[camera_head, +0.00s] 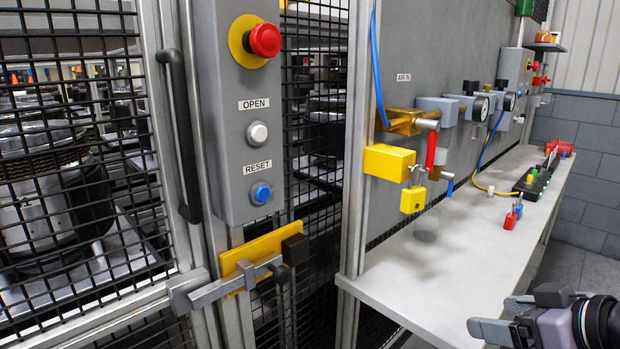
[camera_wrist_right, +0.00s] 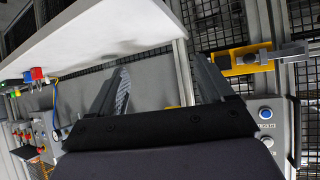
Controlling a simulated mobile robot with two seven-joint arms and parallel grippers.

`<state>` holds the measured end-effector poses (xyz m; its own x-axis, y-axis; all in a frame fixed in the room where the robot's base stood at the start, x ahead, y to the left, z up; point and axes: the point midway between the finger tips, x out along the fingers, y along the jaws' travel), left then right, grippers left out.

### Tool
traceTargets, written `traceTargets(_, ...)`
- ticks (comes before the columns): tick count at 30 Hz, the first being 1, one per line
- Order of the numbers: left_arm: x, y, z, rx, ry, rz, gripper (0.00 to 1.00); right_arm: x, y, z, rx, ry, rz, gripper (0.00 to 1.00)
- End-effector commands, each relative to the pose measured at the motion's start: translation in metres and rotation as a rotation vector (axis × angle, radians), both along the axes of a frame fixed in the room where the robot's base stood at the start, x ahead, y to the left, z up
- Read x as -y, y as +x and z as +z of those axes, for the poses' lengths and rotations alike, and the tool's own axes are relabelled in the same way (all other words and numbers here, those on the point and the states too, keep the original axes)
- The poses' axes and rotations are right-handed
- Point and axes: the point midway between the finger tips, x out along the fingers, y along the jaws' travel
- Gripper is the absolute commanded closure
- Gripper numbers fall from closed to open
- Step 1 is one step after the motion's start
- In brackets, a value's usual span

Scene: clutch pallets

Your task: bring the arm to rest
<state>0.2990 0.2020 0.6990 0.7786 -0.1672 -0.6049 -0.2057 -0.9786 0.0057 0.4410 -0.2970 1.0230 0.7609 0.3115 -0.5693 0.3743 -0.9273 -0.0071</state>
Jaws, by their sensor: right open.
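My right gripper (camera_head: 494,316) shows at the lower right of the head view, in front of the front edge of the grey shelf. Its two fingers are apart with nothing between them. In the right wrist view the fingers of this gripper (camera_wrist_right: 163,76) also stand wide apart and empty, with the grey panel behind them. My left gripper is in neither view.
The shelf (camera_head: 436,262) carries a black strip (camera_head: 531,181) and red and blue padlocks (camera_head: 513,213). A yellow padlock (camera_head: 412,200) hangs at the air inlet. Left are a control box (camera_head: 237,120), a yellow-plated door latch (camera_head: 262,252) and mesh fencing (camera_head: 70,130).

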Motion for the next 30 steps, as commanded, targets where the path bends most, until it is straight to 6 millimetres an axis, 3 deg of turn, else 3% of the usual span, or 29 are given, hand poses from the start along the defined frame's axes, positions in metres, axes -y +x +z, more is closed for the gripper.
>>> traceTargets(1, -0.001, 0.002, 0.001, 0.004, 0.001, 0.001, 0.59, -0.008, -0.01, -0.032, -0.057, -0.007, -0.008, 0.19)
traceTargets(3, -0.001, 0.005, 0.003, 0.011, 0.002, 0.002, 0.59, -0.016, -0.026, -0.071, -0.129, -0.032, -0.03, 0.19)
traceTargets(9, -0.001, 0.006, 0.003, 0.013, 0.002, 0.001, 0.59, -0.041, -0.092, -0.164, -0.339, -0.108, -0.099, 0.19)
traceTargets(15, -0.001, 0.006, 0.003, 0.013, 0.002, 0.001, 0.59, -0.059, -0.161, -0.213, -0.522, -0.171, -0.17, 0.19)
traceTargets(19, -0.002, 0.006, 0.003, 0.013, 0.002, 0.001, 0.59, -0.069, -0.203, -0.229, -0.632, -0.206, -0.215, 0.19)
traceTargets(20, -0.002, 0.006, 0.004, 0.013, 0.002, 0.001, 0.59, -0.069, -0.205, -0.232, -0.635, -0.213, -0.221, 0.19)
traceTargets(30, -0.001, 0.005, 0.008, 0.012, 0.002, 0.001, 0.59, -0.08, -0.159, -0.273, -0.386, -0.142, -0.198, 0.19)
